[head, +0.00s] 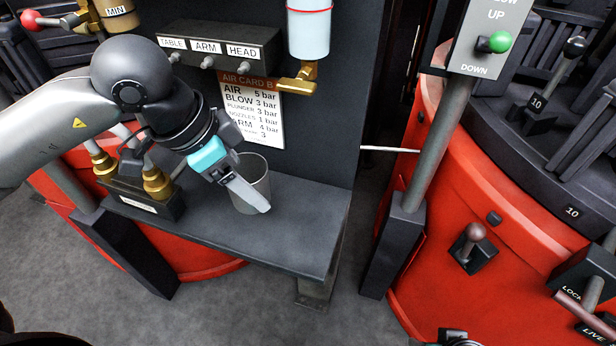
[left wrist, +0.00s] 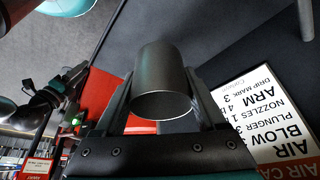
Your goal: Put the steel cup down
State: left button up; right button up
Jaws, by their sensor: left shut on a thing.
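The steel cup (head: 258,172) is a plain grey cylinder, upright or nearly so, over the dark grey shelf (head: 300,225) in the head view. My left gripper (head: 250,192) is shut on the cup. One finger crosses its near side, and the far finger is hidden behind it. In the left wrist view the cup (left wrist: 160,75) sits between both fingers. Its base is low, at shelf height or just above; I cannot tell whether it touches.
A black block with brass fittings (head: 157,183) stands on the shelf left of the cup. Behind are the air card (head: 255,115), a switch box (head: 220,45) and a brass tap (head: 297,82) under a clear container. The shelf right of the cup is bare up to its edge.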

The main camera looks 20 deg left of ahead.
pick_arm(q)
send_near(317, 197)
jog(key=shift+s+a+f+b, duration=0.45)
jog(key=shift+s+a+f, duration=0.2)
jog(key=shift+f, duration=0.25)
jog(key=shift+w+d+f, duration=0.35)
jog(key=shift+w+d, duration=0.1)
jog(key=shift+d, duration=0.05)
jog(key=shift+w+d+f+b, duration=0.6)
jog(key=shift+w+d+f, duration=0.15)
jog(key=shift+d+f, duration=0.2)
jog(key=shift+w+f, duration=0.15)
pick_arm(e)
jog(key=r, duration=0.1)
jog(key=r+t, duration=0.1)
jog(key=r, duration=0.1)
jog(key=shift+w+a+r, duration=0.25)
jog(key=shift+a+r, duration=0.05)
jog(key=shift+a, duration=0.05)
pick_arm(q)
jog(key=shift+f, duration=0.1)
jog(key=o, duration=1.1)
pick_arm(e)
jog(key=shift+w+a+f+t+y, duration=0.15)
jog(key=shift+w+a+t+y, duration=0.25)
jog(key=shift+w+a+t, duration=0.1)
